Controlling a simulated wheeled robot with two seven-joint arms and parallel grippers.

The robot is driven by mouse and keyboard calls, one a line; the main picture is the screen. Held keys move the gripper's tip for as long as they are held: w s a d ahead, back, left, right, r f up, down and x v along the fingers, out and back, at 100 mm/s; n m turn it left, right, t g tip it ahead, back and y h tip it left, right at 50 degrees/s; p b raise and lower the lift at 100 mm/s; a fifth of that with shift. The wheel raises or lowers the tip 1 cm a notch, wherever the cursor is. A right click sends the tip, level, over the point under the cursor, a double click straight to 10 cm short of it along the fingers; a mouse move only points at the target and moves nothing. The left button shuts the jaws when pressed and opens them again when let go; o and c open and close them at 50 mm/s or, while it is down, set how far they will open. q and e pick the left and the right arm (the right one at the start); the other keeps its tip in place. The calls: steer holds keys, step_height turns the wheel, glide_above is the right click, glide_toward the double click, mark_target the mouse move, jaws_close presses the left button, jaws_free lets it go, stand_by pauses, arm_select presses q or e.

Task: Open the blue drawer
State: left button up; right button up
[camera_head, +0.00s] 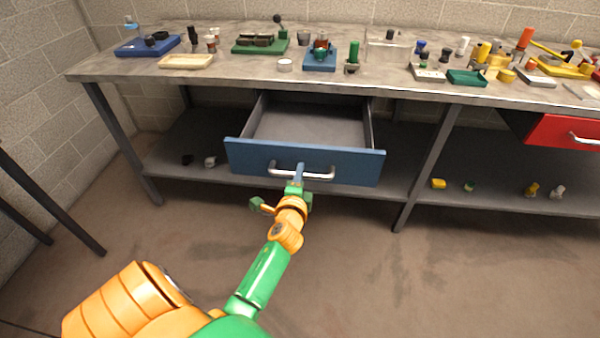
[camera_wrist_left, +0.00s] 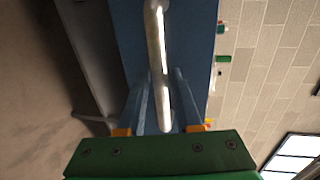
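The blue drawer (camera_head: 335,163) is pulled well out from under the workbench, and its empty grey inside shows from above. Its silver bar handle (camera_head: 318,176) runs across the front. My left gripper (camera_head: 298,172) is at the left part of this handle. In the left wrist view, the handle (camera_wrist_left: 156,45) passes between the two blue-grey fingers of my left gripper (camera_wrist_left: 161,80). The fingers stand apart, with narrow gaps beside the bar, so they look open around it. Contact with the handle cannot be made out. My right gripper is not in view.
The workbench top (camera_head: 230,72) carries trays, fixtures and small parts. A red drawer (camera_head: 550,130) is at the right. A lower shelf (camera_head: 400,187) holds a few small items. Bench legs (camera_head: 428,165) stand on both sides of the blue drawer. The floor in front is clear.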

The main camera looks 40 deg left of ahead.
arm_select(q)
steer(key=v, duration=0.6)
steer(key=shift+s+d, duration=0.1)
steer(key=shift+s, duration=0.05)
